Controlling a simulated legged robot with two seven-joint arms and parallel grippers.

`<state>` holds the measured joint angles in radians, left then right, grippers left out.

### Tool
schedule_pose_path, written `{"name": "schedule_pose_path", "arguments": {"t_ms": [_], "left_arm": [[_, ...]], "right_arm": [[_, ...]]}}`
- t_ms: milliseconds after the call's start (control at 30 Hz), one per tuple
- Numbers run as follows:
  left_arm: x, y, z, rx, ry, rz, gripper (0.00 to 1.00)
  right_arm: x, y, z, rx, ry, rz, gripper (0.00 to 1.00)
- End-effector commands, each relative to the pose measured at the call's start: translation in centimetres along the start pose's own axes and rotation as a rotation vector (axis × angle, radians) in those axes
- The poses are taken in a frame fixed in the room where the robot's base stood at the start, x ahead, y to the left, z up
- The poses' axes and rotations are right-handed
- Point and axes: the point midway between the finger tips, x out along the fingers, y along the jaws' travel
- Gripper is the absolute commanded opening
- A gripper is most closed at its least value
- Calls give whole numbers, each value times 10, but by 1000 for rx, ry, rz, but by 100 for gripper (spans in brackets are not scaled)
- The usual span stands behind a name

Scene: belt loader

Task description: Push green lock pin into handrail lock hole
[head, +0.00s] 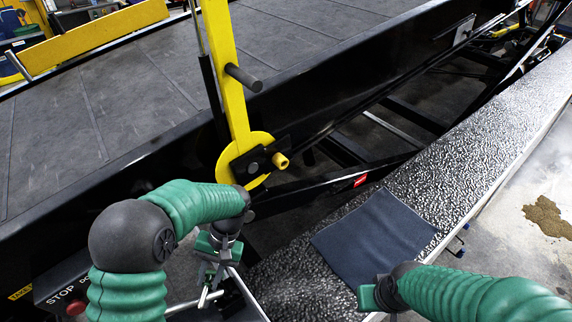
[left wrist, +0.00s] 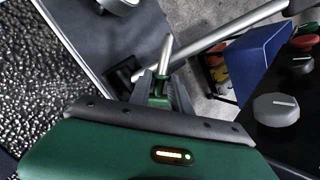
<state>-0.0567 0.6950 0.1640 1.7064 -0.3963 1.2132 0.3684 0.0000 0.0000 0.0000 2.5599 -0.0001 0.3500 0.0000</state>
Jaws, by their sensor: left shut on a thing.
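The yellow handrail (head: 226,75) stands upright on the loader's side, with a round yellow plate (head: 228,166) at its foot. A black block and a short yellow tube (head: 281,161) sit on that plate; I cannot make out the lock hole. My left gripper (head: 207,285) is below the plate, apart from it, and points down. In the left wrist view its fingers (left wrist: 160,88) are shut on a green piece with a short silver shaft (left wrist: 165,55), which looks like the green lock pin. My right gripper (head: 375,298) is at the lower right, its fingers hidden.
A dark mat (head: 375,238) lies on the textured metal walkway (head: 480,150). A control panel with knobs (left wrist: 278,108) and a silver rail (left wrist: 235,38) are close to my left gripper.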

Motion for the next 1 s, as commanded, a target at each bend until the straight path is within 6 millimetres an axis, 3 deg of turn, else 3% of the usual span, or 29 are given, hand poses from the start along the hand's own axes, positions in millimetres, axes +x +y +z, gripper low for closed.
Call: {"name": "schedule_pose_path", "arguments": {"t_ms": [33, 67, 233, 733, 1000], "left_arm": [[0, 0, 0, 0, 0, 0, 0], [0, 0, 0, 0, 0, 0, 21], [0, 0, 0, 0, 0, 0, 0], [-2, -1, 1, 0, 0, 0, 0], [-48, -17, 20, -1, 4, -1, 0]], "right_arm": [[0, 0, 0, 0, 0, 0, 0], [0, 0, 0, 0, 0, 0, 0], [0, 0, 0, 0, 0, 0, 0], [-2, 0, 0, 0, 0, 0, 0], [-31, 0, -7, 0, 0, 0, 0]]}}
